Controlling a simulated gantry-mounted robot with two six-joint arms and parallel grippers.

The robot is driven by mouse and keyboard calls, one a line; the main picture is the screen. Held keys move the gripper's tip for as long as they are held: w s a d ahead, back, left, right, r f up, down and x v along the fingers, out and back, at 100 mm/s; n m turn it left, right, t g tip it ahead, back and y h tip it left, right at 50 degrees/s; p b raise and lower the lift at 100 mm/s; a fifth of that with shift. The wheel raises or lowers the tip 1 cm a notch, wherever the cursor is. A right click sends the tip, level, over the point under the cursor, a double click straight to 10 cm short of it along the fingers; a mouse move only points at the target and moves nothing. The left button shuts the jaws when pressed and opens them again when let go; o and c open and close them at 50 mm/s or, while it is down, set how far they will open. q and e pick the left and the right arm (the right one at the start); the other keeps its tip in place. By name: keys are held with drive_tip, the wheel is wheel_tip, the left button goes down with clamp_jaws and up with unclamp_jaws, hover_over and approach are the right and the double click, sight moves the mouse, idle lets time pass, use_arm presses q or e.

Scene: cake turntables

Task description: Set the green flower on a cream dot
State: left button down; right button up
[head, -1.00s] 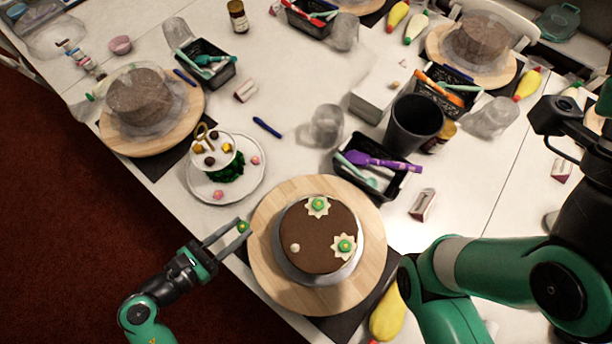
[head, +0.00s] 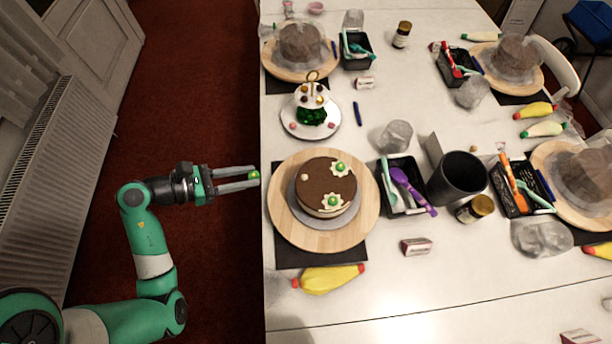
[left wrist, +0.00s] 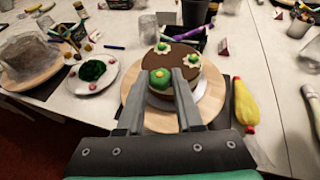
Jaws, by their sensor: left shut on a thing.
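My left gripper (head: 240,180) is shut on the green flower (head: 254,175), a small green piece with a yellow centre. It is left of the table edge, beside the turntable (head: 368,210) and apart from the cake. In the left wrist view the green flower (left wrist: 159,78) sits between the fingertips, with the chocolate cake (left wrist: 184,62) beyond it. The brown-topped cake (head: 318,180) stands on the turntable. Two green flowers on cream petals (head: 340,168) are on its top right and front. A bare cream dot (head: 305,177) is on its left side. My right gripper is not in view.
A tiered stand (head: 311,115) with sweets is behind the turntable. A yellow piping bag (head: 328,279) lies in front of it. A black tool tray (head: 402,187) and a dark cup (head: 458,178) stand to its right.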

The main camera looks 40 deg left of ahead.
use_arm(q)
drive_tip(key=b, duration=0.5)
hover_over(299, 180)
drive_tip(key=f, duration=0.9)
drive_tip(key=shift+s+a+f, duration=0.1)
drive_tip(key=shift+s+f, duration=0.15)
drive_tip(key=shift+f, duration=0.05)
drive_tip(key=shift+w+f+b, duration=0.2)
drive_tip(key=shift+f+b, duration=0.5)
drive_tip(key=shift+f, duration=1.1)
drive_tip(key=shift+f, duration=0.2)
drive_tip(key=c, duration=0.6)
unclamp_jaws()
drive_tip(key=shift+o, duration=0.2)
drive_tip(key=shift+r, duration=0.15)
